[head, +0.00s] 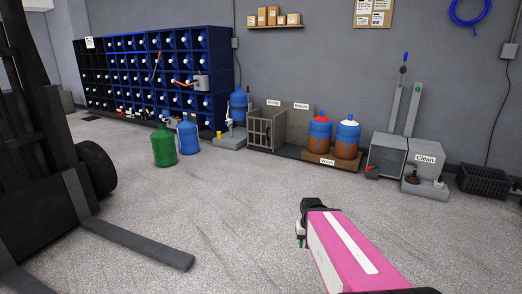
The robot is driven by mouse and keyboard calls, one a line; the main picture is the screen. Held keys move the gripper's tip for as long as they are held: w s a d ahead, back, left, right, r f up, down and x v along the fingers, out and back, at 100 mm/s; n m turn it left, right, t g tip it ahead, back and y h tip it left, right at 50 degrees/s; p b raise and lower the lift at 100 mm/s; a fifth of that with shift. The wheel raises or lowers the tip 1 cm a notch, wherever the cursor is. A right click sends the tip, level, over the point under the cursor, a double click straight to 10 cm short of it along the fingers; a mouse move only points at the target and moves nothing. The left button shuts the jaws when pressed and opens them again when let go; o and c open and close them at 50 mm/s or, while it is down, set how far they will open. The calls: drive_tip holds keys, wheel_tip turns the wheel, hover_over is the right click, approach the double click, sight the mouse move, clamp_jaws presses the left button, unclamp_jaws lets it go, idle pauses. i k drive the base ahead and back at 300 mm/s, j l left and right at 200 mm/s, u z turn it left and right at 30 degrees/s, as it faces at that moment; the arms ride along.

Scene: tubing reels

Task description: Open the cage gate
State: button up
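A low grey cage (259,131) stands against the back wall, right of centre-left. My gripper (301,232) is at the end of my pink arm in the lower right, far in front of the cage and not touching anything. It is seen from behind, so its finger gap is hidden.
Green (164,146) and blue (188,135) bottles stand on the floor left of the cage. Blue-and-brown bottles stand on a base (333,159) at its right. A forklift's fork (137,243) lies at left. The middle floor is clear.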

sight(258, 133)
drive_tip(key=i+j, duration=0.1)
drive_tip(key=i, duration=4)
drive_tip(key=i+z, duration=0.25)
drive_tip(key=i, duration=0.25)
drive_tip(key=i+j+z, duration=0.15)
drive_tip(key=i+z, duration=0.15)
drive_tip(key=i, duration=0.2)
drive_tip(key=i+j+z, duration=0.25)
drive_tip(key=i, duration=0.2)
